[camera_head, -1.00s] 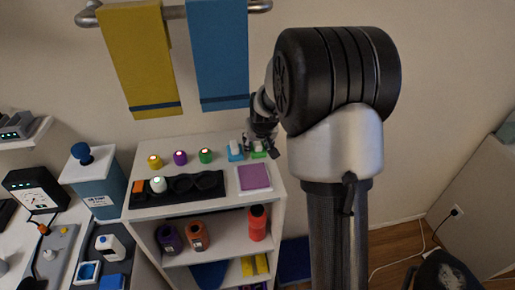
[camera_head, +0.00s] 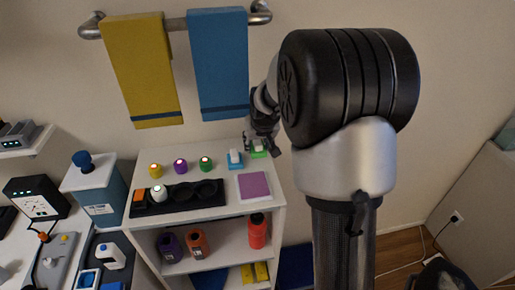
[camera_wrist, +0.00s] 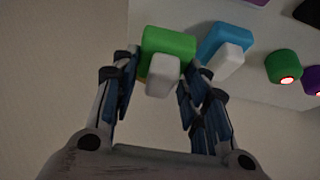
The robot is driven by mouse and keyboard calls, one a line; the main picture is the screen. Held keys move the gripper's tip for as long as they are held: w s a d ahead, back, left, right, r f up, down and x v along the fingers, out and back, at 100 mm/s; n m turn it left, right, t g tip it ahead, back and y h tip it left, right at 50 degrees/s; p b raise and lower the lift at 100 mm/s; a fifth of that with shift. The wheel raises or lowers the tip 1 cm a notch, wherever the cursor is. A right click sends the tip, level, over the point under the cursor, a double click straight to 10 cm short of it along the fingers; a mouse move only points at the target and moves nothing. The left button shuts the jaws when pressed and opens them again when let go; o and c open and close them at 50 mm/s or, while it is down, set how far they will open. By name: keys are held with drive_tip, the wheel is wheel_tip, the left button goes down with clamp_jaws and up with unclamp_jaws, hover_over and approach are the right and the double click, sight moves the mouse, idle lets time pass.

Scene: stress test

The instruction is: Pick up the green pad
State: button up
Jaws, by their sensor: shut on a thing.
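The green pad (camera_wrist: 168,41) with a white block-like handle (camera_wrist: 162,76) is between my gripper's fingers in the wrist view. It also shows in the head view as a small green piece (camera_head: 259,154) beneath the gripper, partly hidden by the fingers. My gripper (camera_wrist: 158,82) is shut on the green pad by its white handle. In the head view my gripper (camera_head: 262,143) is above the back right corner of the shelf top, and the pad looks raised slightly off the surface.
A blue pad with a white handle (camera_head: 235,160) stands close left of the green one. Green (camera_head: 205,163), purple (camera_head: 180,166) and yellow (camera_head: 155,170) knobs line the shelf's back. A flat purple square (camera_head: 254,186) lies in front. Towels (camera_head: 219,65) hang on the wall behind.

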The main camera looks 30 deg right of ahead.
sight(258, 141)
wheel_tip(258, 141, up, 3)
drive_tip(key=shift+r, duration=0.2)
drive_tip(key=s+a, duration=0.2)
drive_tip(key=s, duration=0.7)
drive_tip(key=s+a, duration=0.3)
drive_tip(key=s, duration=0.7)
drive_tip(key=shift+a+f, duration=0.2)
drive_tip(key=shift+f, duration=0.1)
